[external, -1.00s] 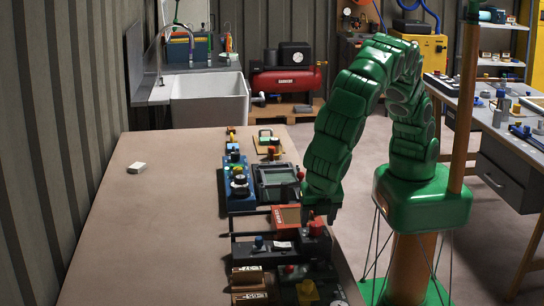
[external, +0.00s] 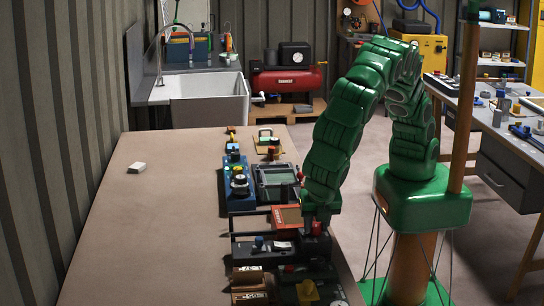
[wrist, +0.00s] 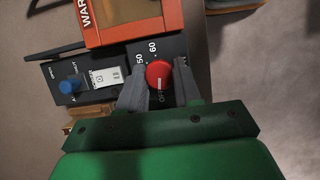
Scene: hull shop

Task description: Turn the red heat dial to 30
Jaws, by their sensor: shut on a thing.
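The red heat dial (wrist: 158,73) is a round knob on a dark panel (wrist: 112,72). In the wrist view the numbers 50 and 60 show above it and OFF below it. A pale mark on the dial's face appears to point down toward OFF. The number 30 is not visible. My gripper (wrist: 160,80) is shut on the dial, with one grey finger on each side. In the external view the dial (external: 317,229) shows at the tip of my gripper (external: 317,221), partly hidden by it.
A blue knob (wrist: 68,87) and a white switch (wrist: 104,77) sit left of the dial. An orange-framed box (wrist: 125,18) lies close above it. Several other devices line the bench (external: 150,230), whose left side is mostly clear, apart from a small white block (external: 137,168).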

